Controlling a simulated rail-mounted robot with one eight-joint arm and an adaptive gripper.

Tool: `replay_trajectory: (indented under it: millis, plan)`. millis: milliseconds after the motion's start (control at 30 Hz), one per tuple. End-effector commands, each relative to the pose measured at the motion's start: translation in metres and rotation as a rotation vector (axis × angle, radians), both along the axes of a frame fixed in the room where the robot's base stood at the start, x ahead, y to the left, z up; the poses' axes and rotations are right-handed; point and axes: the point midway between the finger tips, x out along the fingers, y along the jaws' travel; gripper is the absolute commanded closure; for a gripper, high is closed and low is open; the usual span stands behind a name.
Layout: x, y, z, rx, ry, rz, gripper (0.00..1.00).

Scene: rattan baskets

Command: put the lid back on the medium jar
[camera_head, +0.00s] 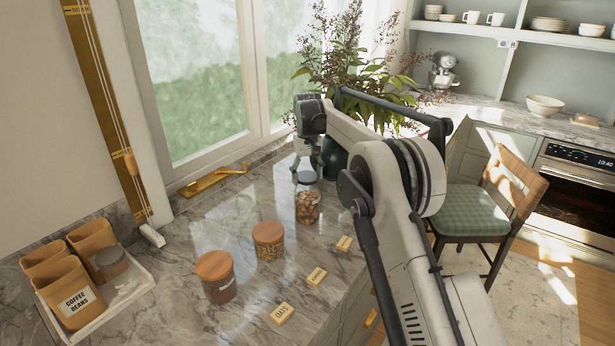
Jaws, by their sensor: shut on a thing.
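A glass jar of nuts (307,208) stands on the marble counter near the window. The far finger is partly hidden. Two other jars with wooden lids, a middle jar (268,248) and a near jar (218,288), stand closer to the camera and look closed.
A white tray (118,304) with several orange canisters and a grey-lidded jar sits at the left. Small wooden labels (283,313) lie along the front. A brass object (210,180) lies by the window. A leafy plant (350,60) stands behind my arm.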

Motion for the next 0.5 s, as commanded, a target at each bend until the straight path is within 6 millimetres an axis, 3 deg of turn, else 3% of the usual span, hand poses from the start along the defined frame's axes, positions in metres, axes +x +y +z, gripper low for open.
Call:
replay_trajectory:
  millis: [200,233,367,500]
  plan:
    - [0.0000,0.0000,0.0002,0.000,0.000,0.000,0.66]
    - [0.0000,0.0000,0.0002,0.000,0.000,0.000,0.36]
    - [0.0000,0.0000,0.0002,0.000,0.000,0.000,0.18]
    - [0.0000,0.0000,0.0002,0.000,0.000,0.000,0.17]
